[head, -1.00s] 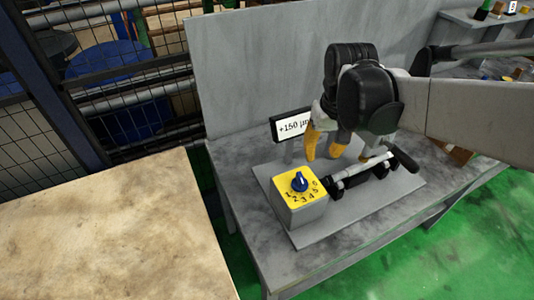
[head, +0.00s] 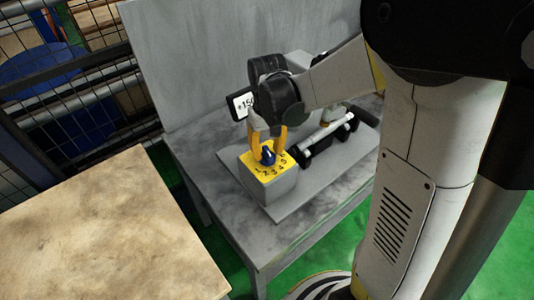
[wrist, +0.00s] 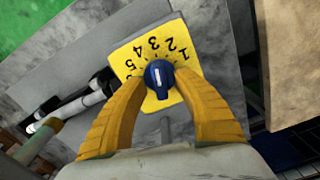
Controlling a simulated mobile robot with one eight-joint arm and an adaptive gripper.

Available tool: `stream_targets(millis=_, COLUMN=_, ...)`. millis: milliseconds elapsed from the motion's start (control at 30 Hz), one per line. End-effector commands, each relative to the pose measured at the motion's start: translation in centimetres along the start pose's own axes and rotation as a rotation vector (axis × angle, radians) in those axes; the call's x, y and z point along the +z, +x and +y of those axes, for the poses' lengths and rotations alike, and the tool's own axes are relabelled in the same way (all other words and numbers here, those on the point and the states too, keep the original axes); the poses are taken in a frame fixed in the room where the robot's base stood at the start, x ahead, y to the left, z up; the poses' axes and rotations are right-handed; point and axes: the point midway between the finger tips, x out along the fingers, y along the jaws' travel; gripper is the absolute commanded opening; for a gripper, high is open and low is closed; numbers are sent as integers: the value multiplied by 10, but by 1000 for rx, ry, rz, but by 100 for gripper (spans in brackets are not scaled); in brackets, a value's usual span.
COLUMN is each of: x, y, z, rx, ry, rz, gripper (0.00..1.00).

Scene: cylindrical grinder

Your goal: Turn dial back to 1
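The blue dial (head: 267,157) sits on the yellow numbered top of a grey box (head: 269,185). In the wrist view, the dial (wrist: 159,76) shows a short white mark, with black numbers around its far side. Which number the mark indicates I cannot tell. My gripper (head: 267,148) points down over the box. Its two yellow fingers (wrist: 159,82) stand on either side of the dial, open around it. The fingertips are very close to the dial; whether they touch it I cannot tell.
A small display (head: 243,104) stands behind the box, partly hidden by my gripper; part of "150" shows. A silver cylinder in black holders (head: 327,132) lies right of the box on the grey plate. A grey back panel (head: 195,60) rises behind. A wooden table (head: 100,235) is at left.

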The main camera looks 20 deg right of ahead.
Motion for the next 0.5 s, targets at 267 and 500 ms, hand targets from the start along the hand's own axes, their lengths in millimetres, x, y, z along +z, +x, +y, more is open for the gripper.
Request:
stream_targets(millis=267, x=0, y=4, z=0, rx=0, ry=0, rz=0, gripper=36)
stream_targets(millis=500, x=0, y=4, z=0, rx=0, ry=0, rz=0, gripper=0)
